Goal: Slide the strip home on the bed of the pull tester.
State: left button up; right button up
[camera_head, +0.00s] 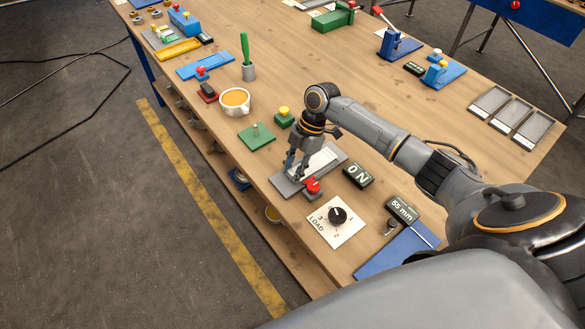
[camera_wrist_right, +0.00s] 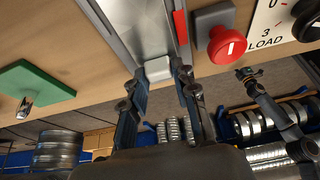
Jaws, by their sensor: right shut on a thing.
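The pull tester's bed (camera_head: 285,186) is a flat grey plate near the front edge of the table. The pale strip (camera_head: 322,161) lies along it. In the right wrist view the strip (camera_wrist_right: 140,30) shows as a lighter metal band running away from my fingers, with a small pale block at its near end. My right gripper (camera_head: 296,172) reaches down over the front end of the bed. Its fingertips (camera_wrist_right: 164,75) are closed about that block. The fingers partly hide the strip's end in the head view. My left gripper is not in view.
Beside the bed stand a red button (camera_head: 313,186), a load dial (camera_head: 338,215), an ON display (camera_head: 358,175) and a 55 mm display (camera_head: 403,209). A green plate with a pin (camera_head: 256,137) and a cup (camera_head: 235,101) lie to the left.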

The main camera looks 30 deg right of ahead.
jog(key=shift+d, duration=0.2)
jog(key=o, duration=1.7)
jog(key=shift+c, duration=0.2)
jog(key=shift+r+p, duration=3.1)
jog(key=shift+r, duration=0.4)
jog(key=shift+f, duration=0.1)
